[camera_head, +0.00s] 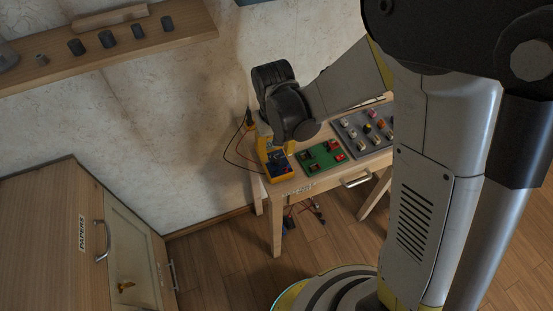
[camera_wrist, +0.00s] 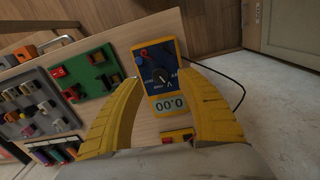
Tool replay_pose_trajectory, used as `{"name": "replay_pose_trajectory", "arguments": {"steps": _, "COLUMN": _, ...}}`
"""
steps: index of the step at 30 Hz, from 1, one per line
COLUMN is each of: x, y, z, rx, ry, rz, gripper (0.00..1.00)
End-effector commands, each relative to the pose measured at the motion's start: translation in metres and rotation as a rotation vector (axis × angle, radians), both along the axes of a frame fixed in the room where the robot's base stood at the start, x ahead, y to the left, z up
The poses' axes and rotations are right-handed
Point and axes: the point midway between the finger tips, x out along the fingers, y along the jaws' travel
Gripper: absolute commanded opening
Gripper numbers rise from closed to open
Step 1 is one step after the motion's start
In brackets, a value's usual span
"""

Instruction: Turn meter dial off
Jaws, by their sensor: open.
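The yellow multimeter (camera_wrist: 181,101) lies on the wooden table (camera_wrist: 150,24), with a dark blue face and a display reading 0.00. Its dark round dial (camera_wrist: 161,75) is in the middle of that face, between my fingers as seen in the wrist view. My gripper (camera_wrist: 164,79) has two yellow curved fingers spread open, one on each side of the meter, and nothing is held. I cannot tell whether the fingertips touch the meter. In the head view the meter (camera_head: 276,171) shows at the table's left end, under my dark wrist, its upper part hidden.
A green board (camera_head: 320,157) with red parts lies beside the meter. A grey panel (camera_head: 347,128) with several knobs is farther right. Dark and red leads run from the meter's side. A wooden cabinet (camera_head: 50,215) stands at lower left, and a shelf (camera_head: 180,32) hangs above.

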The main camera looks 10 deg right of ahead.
Motion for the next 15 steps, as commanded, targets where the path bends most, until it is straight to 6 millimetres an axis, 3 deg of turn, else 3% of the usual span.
{"name": "replay_pose_trajectory", "arguments": {"steps": 1, "x": 0.0, "y": 0.0, "z": -0.012, "rx": 0.0, "ry": 0.0, "rz": 0.0, "gripper": 0.45}}
{"name": "replay_pose_trajectory", "arguments": {"steps": 6, "x": 0.0, "y": -0.001, "z": -0.028, "rx": 0.0, "ry": 0.0, "rz": 0.0, "gripper": 0.45}}
{"name": "replay_pose_trajectory", "arguments": {"steps": 15, "x": 0.0, "y": -0.001, "z": -0.031, "rx": 0.0, "ry": -0.001, "rz": 0.0, "gripper": 0.45}}
